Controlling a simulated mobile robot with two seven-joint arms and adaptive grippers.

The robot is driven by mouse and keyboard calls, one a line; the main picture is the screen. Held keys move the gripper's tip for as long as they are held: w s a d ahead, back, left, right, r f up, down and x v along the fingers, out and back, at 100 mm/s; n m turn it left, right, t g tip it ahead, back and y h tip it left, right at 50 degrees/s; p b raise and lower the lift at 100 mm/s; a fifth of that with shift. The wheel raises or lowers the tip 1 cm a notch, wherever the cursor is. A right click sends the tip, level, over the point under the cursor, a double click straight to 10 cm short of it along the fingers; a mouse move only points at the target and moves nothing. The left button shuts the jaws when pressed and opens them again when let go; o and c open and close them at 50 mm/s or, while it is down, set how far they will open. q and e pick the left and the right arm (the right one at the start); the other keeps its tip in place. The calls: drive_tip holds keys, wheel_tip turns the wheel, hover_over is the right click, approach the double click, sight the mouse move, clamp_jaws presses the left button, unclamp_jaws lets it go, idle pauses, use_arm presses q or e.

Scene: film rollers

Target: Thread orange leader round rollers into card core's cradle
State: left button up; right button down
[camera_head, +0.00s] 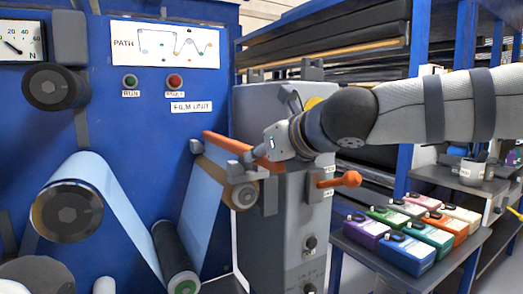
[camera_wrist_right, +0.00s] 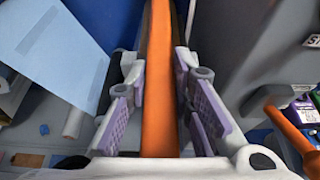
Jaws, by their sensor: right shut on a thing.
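The orange leader (camera_head: 228,143) is a straight bar at the end of the pale blue film (camera_head: 203,205). My right gripper (camera_head: 268,151) is shut on its right part; in the right wrist view the bar (camera_wrist_right: 160,85) runs between the purple pads. The film passes over the upper left roller (camera_head: 67,210), down to the low dark roller (camera_head: 175,250), then up to the leader. A tan card core (camera_head: 243,194) with a grey hub sits just below the leader, by grey brackets (camera_head: 265,172). Whether leader and core touch is unclear. My left gripper is out of view.
A grey machine column (camera_head: 300,225) with an orange handle (camera_head: 347,180) stands close right of the core. A dark roller (camera_head: 55,87) is higher left on the blue panel (camera_head: 130,190). Several coloured boxes (camera_head: 405,255) are on a shelf at right.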

sight(268, 168)
drive_tip(key=shift+f, duration=0.5)
drive_tip(key=shift+f, duration=0.7)
unclamp_jaws()
idle(0.4)
idle(0.7)
drive_tip(key=shift+f+v, duration=0.25)
drive_tip(key=shift+v, duration=0.95)
